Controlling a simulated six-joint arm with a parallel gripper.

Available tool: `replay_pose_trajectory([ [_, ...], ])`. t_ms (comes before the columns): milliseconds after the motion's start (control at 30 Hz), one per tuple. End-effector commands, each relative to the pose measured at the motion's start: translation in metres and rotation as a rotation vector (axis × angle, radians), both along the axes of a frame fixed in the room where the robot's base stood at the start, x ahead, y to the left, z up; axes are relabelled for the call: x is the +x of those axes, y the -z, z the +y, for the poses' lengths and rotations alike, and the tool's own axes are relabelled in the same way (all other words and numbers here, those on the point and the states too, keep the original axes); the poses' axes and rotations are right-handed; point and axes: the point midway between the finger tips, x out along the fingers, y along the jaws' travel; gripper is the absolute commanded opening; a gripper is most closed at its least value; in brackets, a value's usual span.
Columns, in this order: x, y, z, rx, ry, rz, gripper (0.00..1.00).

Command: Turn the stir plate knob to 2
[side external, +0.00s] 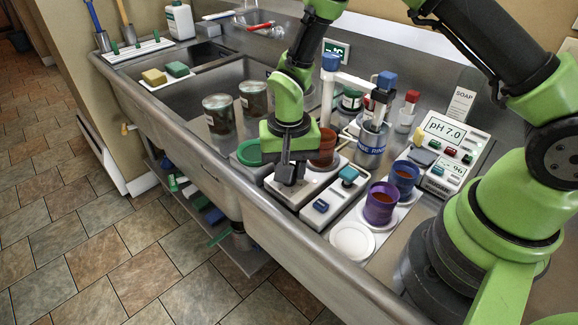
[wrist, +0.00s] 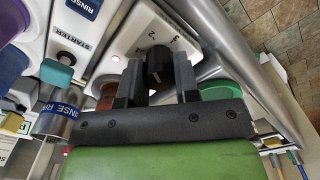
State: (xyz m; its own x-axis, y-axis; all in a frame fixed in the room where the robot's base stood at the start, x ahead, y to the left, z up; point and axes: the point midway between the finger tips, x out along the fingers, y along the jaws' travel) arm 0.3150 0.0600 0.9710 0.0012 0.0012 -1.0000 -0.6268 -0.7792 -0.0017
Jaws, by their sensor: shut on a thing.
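The stir plate is a white box near the sink's front edge; in the wrist view its face (wrist: 140,28) carries printed numbers, and a 2 and a 3 seem readable. Its black knob (wrist: 158,62) sits between the two dark fingers of my gripper (wrist: 159,78), which is shut on it. The fingers hide the knob's sides, and I cannot tell which number it points to. In the side view my gripper (side external: 290,172) points down onto the front of the stir plate (side external: 272,183) and hides the knob.
Purple (side external: 380,203) and blue (side external: 404,178) cups and the rinse container (side external: 371,150) stand to the right.

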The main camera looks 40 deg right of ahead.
Motion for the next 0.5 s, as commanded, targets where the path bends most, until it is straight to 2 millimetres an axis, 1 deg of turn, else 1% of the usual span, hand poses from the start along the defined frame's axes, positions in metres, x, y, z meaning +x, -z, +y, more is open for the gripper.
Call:
replay_pose_trajectory([
  [400,-0.0009,-0.0006,0.0,0.0,0.008,0.004,0.06],
  [433,-0.0008,-0.0006,-0.0001,0.0,0.008,0.004,0.36],
  [467,-0.0008,-0.0006,0.0,0.0,0.008,0.004,0.43],
  [500,-0.0008,-0.0005,0.0,0.0,0.007,0.003,0.52],
])
